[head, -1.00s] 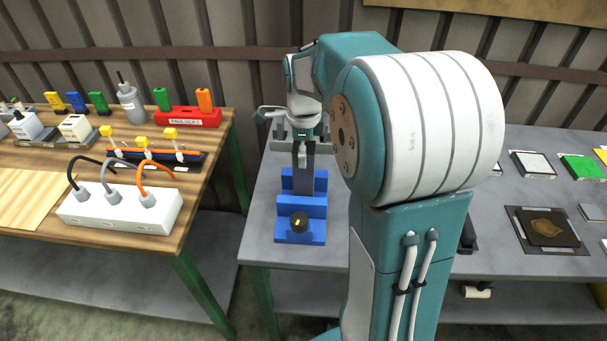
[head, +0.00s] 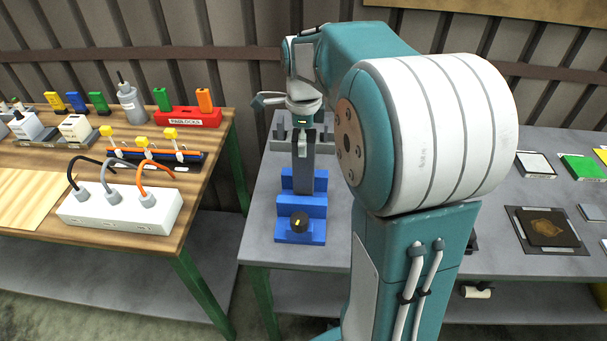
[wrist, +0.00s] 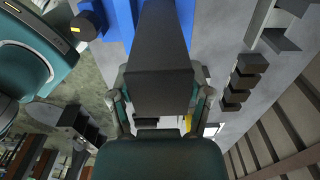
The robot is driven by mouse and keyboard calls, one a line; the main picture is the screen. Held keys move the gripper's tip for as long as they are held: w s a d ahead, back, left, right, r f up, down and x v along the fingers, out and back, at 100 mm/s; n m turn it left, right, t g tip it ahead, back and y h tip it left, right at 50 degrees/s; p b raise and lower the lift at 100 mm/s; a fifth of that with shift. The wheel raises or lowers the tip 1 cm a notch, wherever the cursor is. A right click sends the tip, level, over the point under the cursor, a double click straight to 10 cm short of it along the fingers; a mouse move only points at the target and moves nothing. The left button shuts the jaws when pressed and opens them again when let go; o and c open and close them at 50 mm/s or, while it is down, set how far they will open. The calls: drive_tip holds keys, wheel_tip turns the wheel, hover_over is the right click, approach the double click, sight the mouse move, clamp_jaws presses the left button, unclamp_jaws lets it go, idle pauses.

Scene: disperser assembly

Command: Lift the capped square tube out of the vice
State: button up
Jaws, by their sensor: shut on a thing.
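The capped square tube (head: 303,165) is a dark grey upright post at the blue vice (head: 300,207) in the head view. My gripper (head: 304,121) is above it, shut on its top end. In the wrist view the tube (wrist: 160,45) runs away from me, its dark capped end toward the camera between the fingers of my gripper (wrist: 160,105). Part of the blue vice (wrist: 120,20) and its black knob (wrist: 88,22) show at the top left there. I cannot tell whether the tube's lower end is still between the jaws.
A grey slotted block (head: 277,143) stands behind the vice on the grey table (head: 262,235). A wooden table (head: 30,155) with a white plug strip (head: 120,212) is to the left. Flat panels (head: 548,228) lie to the right.

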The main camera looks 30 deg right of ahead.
drive_tip(key=shift+r, duration=1.65)
drive_tip(key=shift+s, duration=0.1)
